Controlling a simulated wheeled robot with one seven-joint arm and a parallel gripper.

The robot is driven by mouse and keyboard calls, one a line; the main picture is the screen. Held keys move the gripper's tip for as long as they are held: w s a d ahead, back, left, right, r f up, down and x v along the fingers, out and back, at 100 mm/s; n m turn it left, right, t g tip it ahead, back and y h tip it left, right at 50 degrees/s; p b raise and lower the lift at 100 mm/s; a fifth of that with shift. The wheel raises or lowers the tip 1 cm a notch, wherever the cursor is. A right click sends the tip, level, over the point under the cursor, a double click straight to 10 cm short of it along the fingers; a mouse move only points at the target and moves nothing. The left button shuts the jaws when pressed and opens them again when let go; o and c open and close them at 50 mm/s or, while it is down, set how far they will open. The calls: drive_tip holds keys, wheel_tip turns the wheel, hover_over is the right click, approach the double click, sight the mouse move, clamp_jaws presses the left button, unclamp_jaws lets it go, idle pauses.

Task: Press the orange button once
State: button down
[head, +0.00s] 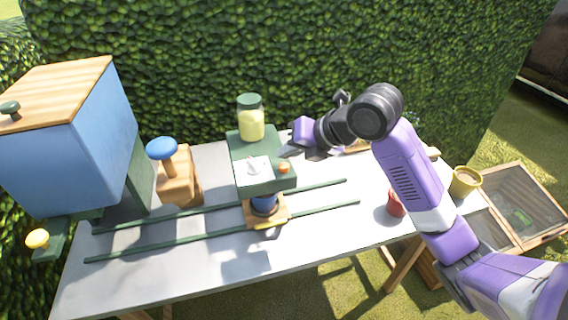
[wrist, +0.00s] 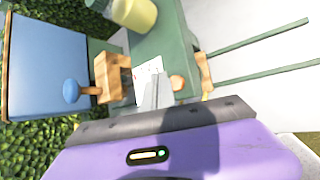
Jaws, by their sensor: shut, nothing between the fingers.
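The orange button (head: 283,168) is a small round knob on the top of a green machine (head: 246,152), at its right front corner. In the wrist view the button (wrist: 177,83) shows just right of my fingers. My gripper (head: 288,152) is shut and empty, close above and behind the button in the head view. The shut fingers (wrist: 152,92) point toward the machine top, beside a white label with a small dark mark (wrist: 146,70). I cannot tell the exact gap between fingertips and button; no contact is visible.
A jar of yellow liquid (head: 251,122) stands on the machine. A blue pot (head: 264,203) sits on a wooden carriage on green rails (head: 190,238).

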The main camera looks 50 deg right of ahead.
sight(287, 167)
drive_tip(key=shift+r+p, duration=1.05)
drive_tip(key=shift+r, duration=1.35)
